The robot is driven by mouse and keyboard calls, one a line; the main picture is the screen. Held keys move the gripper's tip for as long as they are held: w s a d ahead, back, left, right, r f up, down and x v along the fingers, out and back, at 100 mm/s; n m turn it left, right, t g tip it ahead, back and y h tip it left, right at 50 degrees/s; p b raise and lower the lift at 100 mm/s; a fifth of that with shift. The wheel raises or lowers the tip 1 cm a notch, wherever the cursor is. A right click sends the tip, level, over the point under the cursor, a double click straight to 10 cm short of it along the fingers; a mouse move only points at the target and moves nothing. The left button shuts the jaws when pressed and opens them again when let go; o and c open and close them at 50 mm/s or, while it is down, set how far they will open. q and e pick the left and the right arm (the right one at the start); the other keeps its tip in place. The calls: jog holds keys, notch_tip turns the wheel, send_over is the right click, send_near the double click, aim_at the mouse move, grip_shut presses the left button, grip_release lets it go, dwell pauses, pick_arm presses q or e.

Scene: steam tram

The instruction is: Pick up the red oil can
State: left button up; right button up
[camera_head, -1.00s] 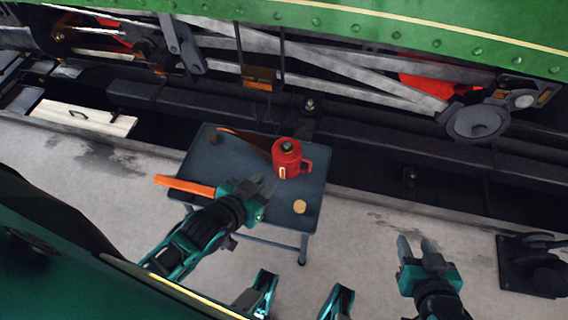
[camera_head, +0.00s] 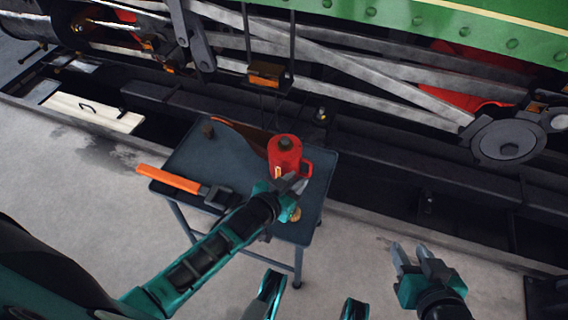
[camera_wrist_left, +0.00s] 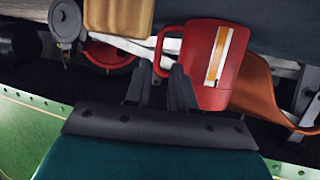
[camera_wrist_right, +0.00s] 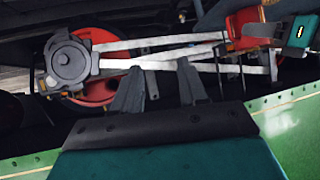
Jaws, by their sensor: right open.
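The red oil can (camera_head: 284,158) stands on the small dark table, with its handle on the right side. It shows large in the left wrist view (camera_wrist_left: 207,62), its handle just beyond the fingertips. My left gripper (camera_head: 294,184) is at the can's near right, close to the handle. In the left wrist view its fingers (camera_wrist_left: 160,75) are apart, with a gap between them; I cannot tell whether they touch the handle. My right gripper (camera_head: 412,250) is open and empty, off to the right of the table. The can also shows in the right wrist view (camera_wrist_right: 243,20).
The tram's rods and wheels (camera_head: 508,139) stand behind the table.

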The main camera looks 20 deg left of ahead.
aim_at(310, 169)
pick_arm(q)
jog(key=b+x, duration=0.2)
jog(key=x, duration=0.3)
jog(key=shift+w+d+b, duration=0.2)
jog(key=shift+b, duration=0.1)
jog(key=shift+r, duration=0.1)
grip_shut()
dwell(1.0)
jog(key=shift+r, duration=0.1)
